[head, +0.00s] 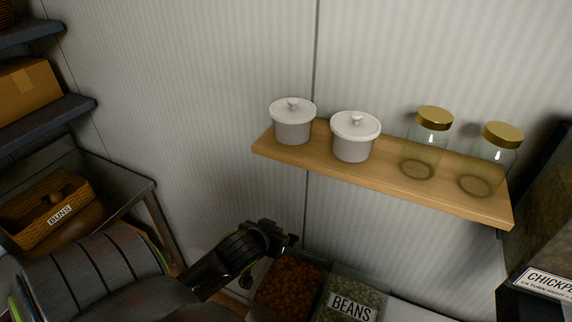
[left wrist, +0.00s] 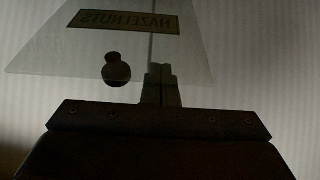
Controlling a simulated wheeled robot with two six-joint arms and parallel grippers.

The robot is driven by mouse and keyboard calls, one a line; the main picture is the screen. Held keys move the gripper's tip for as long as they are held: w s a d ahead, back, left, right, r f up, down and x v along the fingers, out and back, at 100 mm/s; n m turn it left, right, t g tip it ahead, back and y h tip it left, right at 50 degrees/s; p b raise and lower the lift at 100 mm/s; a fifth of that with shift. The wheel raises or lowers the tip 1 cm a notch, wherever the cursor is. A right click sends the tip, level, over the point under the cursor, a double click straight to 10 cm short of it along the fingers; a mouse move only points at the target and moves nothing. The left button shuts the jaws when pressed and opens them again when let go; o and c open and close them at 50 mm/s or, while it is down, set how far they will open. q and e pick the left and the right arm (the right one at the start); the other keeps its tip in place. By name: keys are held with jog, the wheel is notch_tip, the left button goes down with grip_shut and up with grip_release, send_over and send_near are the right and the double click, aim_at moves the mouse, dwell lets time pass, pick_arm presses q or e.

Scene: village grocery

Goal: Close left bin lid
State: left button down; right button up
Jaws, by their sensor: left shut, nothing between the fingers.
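The left bin (head: 288,282), filled with reddish-brown nuts, is at the bottom of the head view, partly hidden by my left arm. Its lid is hard to make out there. In the left wrist view a clear lid (left wrist: 60,50) stands against the wall, with a round dark knob (left wrist: 117,70) and a HAZELNUTS label that reads mirrored. My left gripper (head: 290,240) is above the left bin. Its fingers (left wrist: 161,75) are shut and empty, overlapping the lid just right of the knob in the picture; I cannot tell whether they touch it.
The BEANS bin (head: 350,300) stands right beside the left bin. A wooden shelf (head: 385,178) with two white lidded pots (head: 293,122) and two gold-lidded jars (head: 427,145) hangs above. A basket of buns (head: 48,210) is at left, a CHICKPEA-labelled dispenser (head: 540,235) at right.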

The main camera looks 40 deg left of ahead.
pick_arm(q)
jog(key=shift+f, duration=0.15)
jog(key=shift+s+f, duration=0.15)
jog(key=shift+f, duration=0.1)
jog(key=shift+s+d+f+b, duration=0.2)
jog(key=shift+s+f+b, duration=0.35)
jog(key=shift+f, duration=0.25)
jog(key=shift+r, duration=0.1)
jog(key=r+p, duration=0.1)
jog(key=s+r, duration=0.1)
jog(key=r, duration=0.1)
jog(key=shift+d+p, duration=0.15)
jog(key=shift+p, duration=0.25)
jog(key=shift+s+d+r, duration=0.1)
jog(key=shift+s+r, duration=0.2)
jog(key=shift+r, duration=0.5)
jog(key=shift+s+d+r, duration=0.1)
jog(key=shift+s+r, duration=0.2)
jog(key=shift+r, duration=0.5)
jog(key=shift+s+d+r, duration=0.1)
jog(key=shift+s+r, duration=0.2)
jog(key=shift+r, duration=0.5)
